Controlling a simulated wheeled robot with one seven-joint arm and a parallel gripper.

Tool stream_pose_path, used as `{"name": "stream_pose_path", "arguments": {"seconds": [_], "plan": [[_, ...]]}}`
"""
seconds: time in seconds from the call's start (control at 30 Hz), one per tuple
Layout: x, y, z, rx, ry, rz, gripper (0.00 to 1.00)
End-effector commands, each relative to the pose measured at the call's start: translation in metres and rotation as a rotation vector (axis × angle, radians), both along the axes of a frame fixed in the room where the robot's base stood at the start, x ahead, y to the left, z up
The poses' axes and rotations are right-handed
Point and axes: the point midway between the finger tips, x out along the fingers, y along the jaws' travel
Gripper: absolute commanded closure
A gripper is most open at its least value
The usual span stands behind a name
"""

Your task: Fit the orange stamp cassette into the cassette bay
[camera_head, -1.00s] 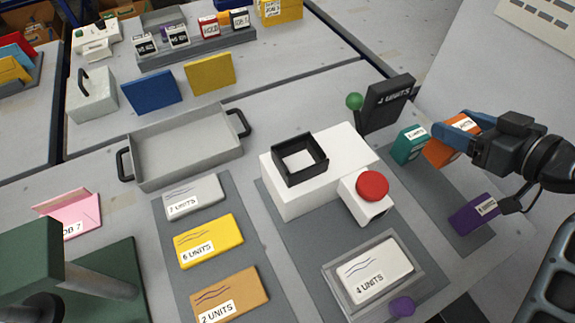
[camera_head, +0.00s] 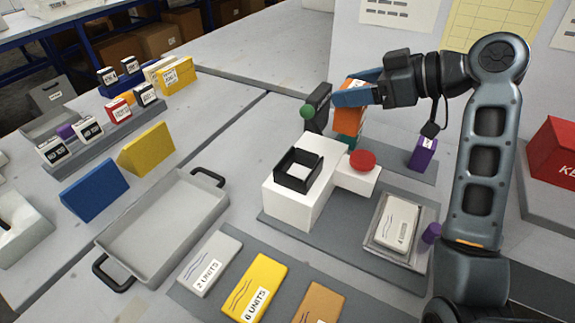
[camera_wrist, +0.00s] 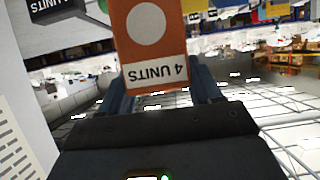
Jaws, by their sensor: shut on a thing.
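The orange stamp cassette (camera_head: 347,120) is held upright between the blue fingers of my gripper (camera_head: 356,95). It also shows in the wrist view (camera_wrist: 152,45), with a white label reading "4 UNITS" upside down and a pale round spot. My gripper is shut on it, above and behind the white machine. The white machine (camera_head: 312,200) carries a black square frame (camera_head: 299,171) with an opening on top, which looks like the cassette bay. A red button (camera_head: 362,160) sits on a white block at its right. The teal cassette (camera_head: 348,143) is mostly hidden behind the orange one.
A purple cassette (camera_head: 423,153) stands to the right. A clear-edged tray with a white pad (camera_head: 397,222) lies in front. A grey tray (camera_head: 165,225) is at left.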

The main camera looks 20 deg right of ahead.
Motion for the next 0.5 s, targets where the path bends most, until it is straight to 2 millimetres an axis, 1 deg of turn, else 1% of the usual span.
{"name": "stream_pose_path", "arguments": {"seconds": [0.03,0.3,0.4,0.5], "plan": [[0.000,0.012,-0.006,0.000,0.005,0.007,0.68],[0.005,0.068,-0.040,0.000,0.005,0.007,0.68],[0.007,0.085,-0.050,0.000,0.004,0.005,0.68],[0.009,0.096,-0.057,0.000,0.002,0.005,0.68]]}}
